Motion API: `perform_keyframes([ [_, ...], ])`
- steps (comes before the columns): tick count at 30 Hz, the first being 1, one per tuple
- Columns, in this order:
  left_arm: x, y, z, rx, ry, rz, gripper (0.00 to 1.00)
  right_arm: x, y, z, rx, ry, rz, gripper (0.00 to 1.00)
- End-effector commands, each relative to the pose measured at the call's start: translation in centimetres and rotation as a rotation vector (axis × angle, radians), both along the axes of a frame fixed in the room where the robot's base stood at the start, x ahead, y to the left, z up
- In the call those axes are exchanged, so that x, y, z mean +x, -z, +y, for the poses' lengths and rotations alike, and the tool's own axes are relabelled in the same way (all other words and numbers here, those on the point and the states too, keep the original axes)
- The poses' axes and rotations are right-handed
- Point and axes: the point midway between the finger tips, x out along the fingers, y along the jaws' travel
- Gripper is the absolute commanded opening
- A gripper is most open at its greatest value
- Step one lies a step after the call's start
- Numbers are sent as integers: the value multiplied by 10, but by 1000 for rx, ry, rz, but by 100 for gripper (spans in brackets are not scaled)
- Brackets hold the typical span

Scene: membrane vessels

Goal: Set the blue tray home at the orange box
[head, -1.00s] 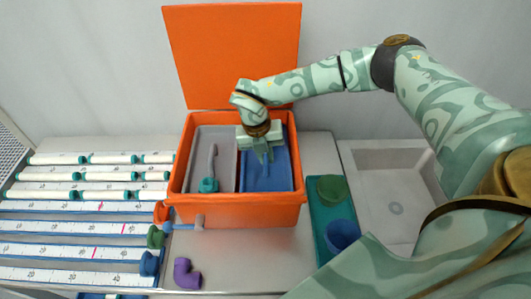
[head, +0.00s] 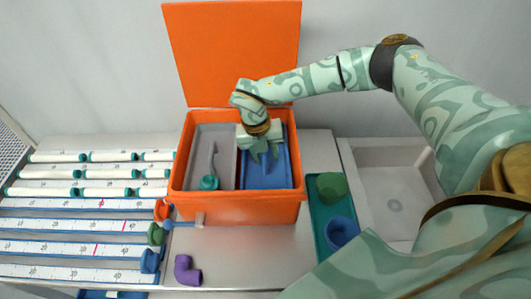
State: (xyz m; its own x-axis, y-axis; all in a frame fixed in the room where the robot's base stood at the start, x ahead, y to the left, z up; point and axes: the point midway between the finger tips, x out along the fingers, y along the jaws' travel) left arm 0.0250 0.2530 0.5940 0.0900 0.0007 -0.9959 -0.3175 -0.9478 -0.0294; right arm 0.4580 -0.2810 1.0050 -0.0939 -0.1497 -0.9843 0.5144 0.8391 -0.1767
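The orange box (head: 236,209) stands open on the metal bench, its lid (head: 237,50) upright at the back. The blue tray (head: 265,177) lies inside the box on the right, beside a grey tray (head: 203,142) that fills the left part. My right gripper (head: 264,155) reaches down into the box over the blue tray. Its fingers are spread apart and hold nothing that I can see. Whether the fingertips touch the tray is unclear. My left gripper is out of view.
A teal tray (head: 319,240) with a green cup (head: 331,186) and a blue cup (head: 341,232) stands right of the box, near a sink (head: 395,172). White tubes (head: 110,173) and rulers lie at left. A purple elbow (head: 187,271) lies in front.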

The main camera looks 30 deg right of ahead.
Motion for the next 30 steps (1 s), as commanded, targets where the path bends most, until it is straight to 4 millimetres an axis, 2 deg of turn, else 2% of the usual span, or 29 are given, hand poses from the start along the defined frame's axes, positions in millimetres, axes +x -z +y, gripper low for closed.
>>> perform_keyframes([
  [5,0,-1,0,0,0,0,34,1,-8,1,0,0,-2,37],
  [8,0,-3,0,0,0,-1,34,3,-25,3,1,-1,-4,37],
  [15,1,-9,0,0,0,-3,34,10,-90,13,1,0,-6,37],
  [21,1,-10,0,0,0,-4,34,14,-135,20,0,-2,-3,37],
  [25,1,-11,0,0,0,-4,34,15,-152,23,-1,0,-1,37],
  [30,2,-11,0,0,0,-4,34,16,-160,24,0,-1,0,37],
])
